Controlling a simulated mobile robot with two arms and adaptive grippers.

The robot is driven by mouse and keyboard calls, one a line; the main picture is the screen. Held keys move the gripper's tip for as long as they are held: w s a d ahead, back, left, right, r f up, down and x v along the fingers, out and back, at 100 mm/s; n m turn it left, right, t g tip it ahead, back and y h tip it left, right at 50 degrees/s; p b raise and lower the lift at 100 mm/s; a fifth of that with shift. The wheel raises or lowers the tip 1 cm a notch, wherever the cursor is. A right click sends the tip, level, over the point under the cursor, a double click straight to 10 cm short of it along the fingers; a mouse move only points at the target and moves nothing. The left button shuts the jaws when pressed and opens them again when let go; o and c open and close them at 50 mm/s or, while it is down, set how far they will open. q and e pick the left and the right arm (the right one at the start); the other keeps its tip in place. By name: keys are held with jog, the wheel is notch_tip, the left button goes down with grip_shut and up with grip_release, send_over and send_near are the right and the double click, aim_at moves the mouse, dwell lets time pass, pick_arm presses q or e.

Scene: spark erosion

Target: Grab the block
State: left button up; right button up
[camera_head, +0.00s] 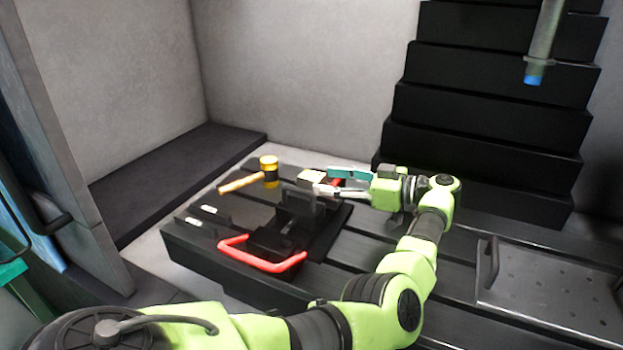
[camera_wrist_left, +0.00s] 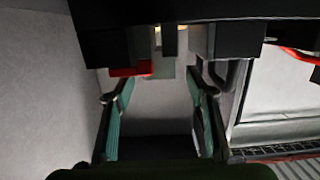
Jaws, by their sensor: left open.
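A small cream block (camera_head: 311,176) sits at the top of a dark vise (camera_head: 298,205) on the black table in the head view. My left gripper (camera_head: 326,181) is just to the right of the block, with its fingers pointing left towards it. The fingers are open, and the head view does not clearly show whether they touch the block. In the left wrist view the two teal fingers of the left gripper (camera_wrist_left: 160,88) stand wide apart. A pale greyish piece, possibly the block (camera_wrist_left: 163,67), shows ahead between their tips. My right gripper is not in view.
A red handle (camera_head: 262,262) curves out at the vise's front. A mallet with a yellow head (camera_head: 268,163) lies behind left of the vise. A blue-tipped rod (camera_head: 541,45) hangs at upper right. A perforated plate (camera_head: 560,290) lies at right. Black steps (camera_head: 490,100) rise behind.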

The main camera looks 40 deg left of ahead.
aim_at(312, 175)
pick_arm(q)
jog(key=p+x, duration=0.1)
jog(key=x, duration=0.4)
jog(key=shift+s+a+p, duration=0.1)
jog(key=shift+a+p, duration=0.2)
jog(key=shift+a, duration=0.05)
jog(key=shift+d, duration=0.1)
jog(key=c, duration=1.4)
